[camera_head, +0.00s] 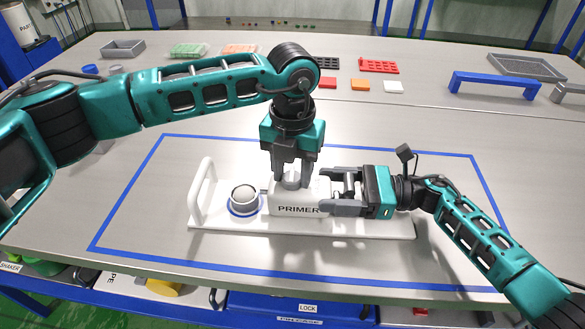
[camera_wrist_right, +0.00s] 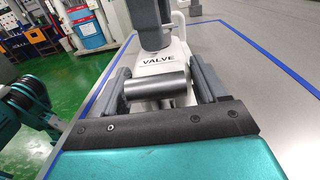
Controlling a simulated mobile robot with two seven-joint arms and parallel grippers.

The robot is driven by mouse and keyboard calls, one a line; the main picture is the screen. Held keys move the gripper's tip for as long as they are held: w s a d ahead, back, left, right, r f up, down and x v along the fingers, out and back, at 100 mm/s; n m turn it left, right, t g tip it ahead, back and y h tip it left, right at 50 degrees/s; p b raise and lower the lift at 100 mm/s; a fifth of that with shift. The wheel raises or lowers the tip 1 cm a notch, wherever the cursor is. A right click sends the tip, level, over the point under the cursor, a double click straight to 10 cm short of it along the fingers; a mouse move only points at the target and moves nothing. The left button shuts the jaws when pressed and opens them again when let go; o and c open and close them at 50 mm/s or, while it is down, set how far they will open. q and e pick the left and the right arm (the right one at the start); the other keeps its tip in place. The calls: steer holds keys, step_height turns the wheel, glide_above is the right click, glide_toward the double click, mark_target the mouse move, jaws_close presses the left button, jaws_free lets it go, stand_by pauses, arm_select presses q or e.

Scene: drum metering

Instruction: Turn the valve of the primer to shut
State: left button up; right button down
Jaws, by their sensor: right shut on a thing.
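The primer (camera_head: 299,210) is a white block labelled PRIMER on a white base plate. My left gripper (camera_head: 293,180) points down from above, its fingers on either side of a grey round part on top of the block. I cannot tell whether they press on it. My right gripper (camera_head: 330,190) comes in level from the right, shut on the valve's grey bar (camera_head: 348,187). In the right wrist view this bar (camera_wrist_right: 160,84) lies crosswise between the two fingers, in front of a white face labelled VALVE (camera_wrist_right: 160,58). Parts of the valve are hidden by the fingers.
On the same base plate stand a white upright handle (camera_head: 201,188) and a round grey cup (camera_head: 244,197) with a blue ring. Blue tape frames the area. Trays, small coloured blocks and a blue bracket (camera_head: 494,83) stand farther back.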

arm_select(q)
steer(key=c, duration=0.6)
steer(key=shift+m, duration=0.3)
steer(key=m, duration=0.4)
steer(key=shift+d, duration=0.1)
steer(key=m, duration=0.4)
steer(key=shift+m, duration=0.4)
steer(key=m, duration=0.4)
steer(key=shift+s+r+m, duration=0.1)
steer(key=shift+m, duration=2.2)
